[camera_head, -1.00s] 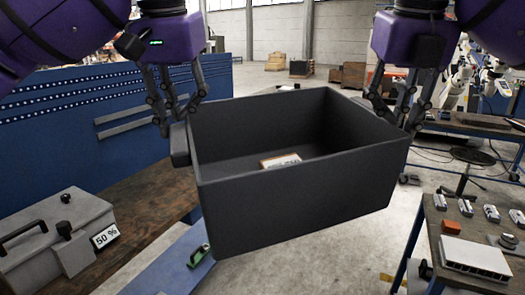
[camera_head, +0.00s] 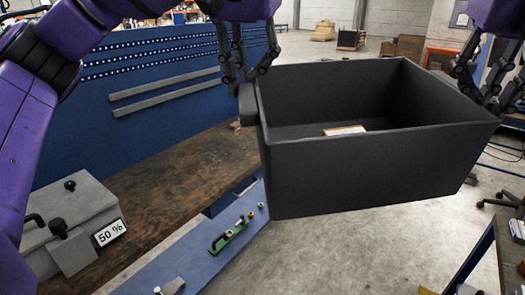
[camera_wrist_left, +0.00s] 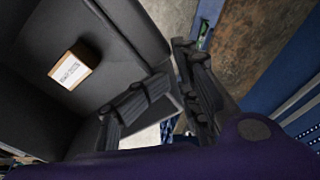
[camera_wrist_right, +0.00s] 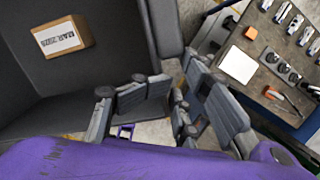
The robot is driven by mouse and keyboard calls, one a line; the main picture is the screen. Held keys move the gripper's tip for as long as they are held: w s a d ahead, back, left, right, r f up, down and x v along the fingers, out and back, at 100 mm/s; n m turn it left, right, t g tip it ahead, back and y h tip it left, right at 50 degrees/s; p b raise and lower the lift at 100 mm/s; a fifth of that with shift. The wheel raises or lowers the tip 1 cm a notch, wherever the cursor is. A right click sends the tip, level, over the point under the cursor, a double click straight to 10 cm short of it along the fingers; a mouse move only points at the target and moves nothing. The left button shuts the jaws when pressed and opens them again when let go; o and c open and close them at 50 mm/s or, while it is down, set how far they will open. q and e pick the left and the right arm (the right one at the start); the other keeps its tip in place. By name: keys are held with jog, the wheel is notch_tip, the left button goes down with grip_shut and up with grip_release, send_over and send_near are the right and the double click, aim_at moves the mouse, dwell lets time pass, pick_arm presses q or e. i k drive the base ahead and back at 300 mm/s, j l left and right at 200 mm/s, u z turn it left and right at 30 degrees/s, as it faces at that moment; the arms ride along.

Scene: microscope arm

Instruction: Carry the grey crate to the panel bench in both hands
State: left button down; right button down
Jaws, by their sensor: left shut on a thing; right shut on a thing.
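The dark grey crate (camera_head: 375,170) hangs in the air in front of me, roughly level, with a small labelled box (camera_head: 344,130) inside on its floor. My left gripper (camera_head: 245,85) is shut on the crate's left side, at the handle block. My right gripper (camera_head: 492,95) is shut on the crate's right side. The left wrist view shows the left fingers at the crate wall (camera_wrist_left: 128,25), and the right wrist view shows the right fingers at the opposite wall (camera_wrist_right: 160,25). The panel bench (camera_head: 165,180), a brown worktop with a blue perforated back panel (camera_head: 150,90), stands to the left.
A grey case (camera_head: 75,225) marked 50 % sits on the bench's near end. A blue surface (camera_head: 205,245) with a green tool (camera_head: 230,235) lies below the crate's left. Another table (camera_head: 510,245) is at lower right.

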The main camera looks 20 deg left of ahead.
aim_at(221, 154)
jog(key=i+z, duration=0.15)
jog(key=i, duration=0.6)
jog(key=i+j+z, duration=0.1)
jog(key=i+z, duration=0.25)
jog(key=i, duration=0.35)
jog(key=i+u, duration=0.35)
jog(key=u, duration=1.75)
jog(key=k, duration=0.05)
